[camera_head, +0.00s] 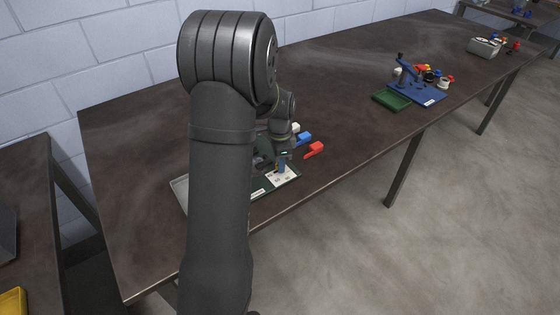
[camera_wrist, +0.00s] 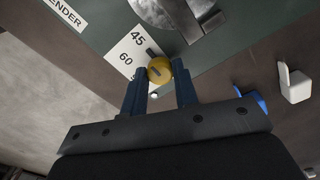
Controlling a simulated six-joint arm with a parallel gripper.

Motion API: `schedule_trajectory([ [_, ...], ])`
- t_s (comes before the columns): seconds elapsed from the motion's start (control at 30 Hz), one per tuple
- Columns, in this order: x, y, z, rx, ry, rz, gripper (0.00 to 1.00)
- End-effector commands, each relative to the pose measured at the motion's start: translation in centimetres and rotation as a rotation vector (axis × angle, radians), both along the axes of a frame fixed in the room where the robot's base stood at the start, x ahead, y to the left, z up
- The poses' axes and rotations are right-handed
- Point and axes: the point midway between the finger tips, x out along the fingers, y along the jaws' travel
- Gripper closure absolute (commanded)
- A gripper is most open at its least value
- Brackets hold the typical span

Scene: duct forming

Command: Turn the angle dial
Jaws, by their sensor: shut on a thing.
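The angle dial (camera_wrist: 160,71) is a round yellow knob with a dark slot, seen in the wrist view. It sits by a white scale plate (camera_wrist: 127,56) that reads 45 and 60. My gripper (camera_wrist: 160,84) has its two blue fingers on either side of the dial and is shut on it. In the head view my gripper (camera_head: 281,166) is down at the white plate (camera_head: 284,178) on the green bender base (camera_head: 262,193). My arm hides much of the base there, and the dial is too small to make out.
A grey metal part (camera_wrist: 180,14) is beside the dial. Right of my gripper are a red block (camera_head: 315,149), a blue block (camera_head: 304,138) and a white block (camera_head: 295,127). A blue fixture (camera_head: 424,95) and green tray (camera_head: 391,100) stand farther right. The table between is clear.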

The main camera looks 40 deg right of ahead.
Motion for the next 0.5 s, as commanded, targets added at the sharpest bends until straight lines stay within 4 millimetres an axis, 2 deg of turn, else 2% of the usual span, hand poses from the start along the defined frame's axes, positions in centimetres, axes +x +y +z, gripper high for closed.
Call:
schedule_trajectory([
  [0.2, 0.02, -0.02, 0.04, 0.0, -0.001, 0.0, 0.96],
  [0.23, 0.02, -0.02, 0.04, 0.0, -0.001, 0.0, 0.69],
  [0.3, 0.02, -0.02, 0.04, 0.0, -0.001, 0.0, 0.55],
  [0.33, 0.01, -0.02, 0.03, 0.0, -0.001, 0.0, 0.51],
  [0.5, 0.01, -0.01, 0.02, 0.0, -0.001, 0.001, 0.51],
])
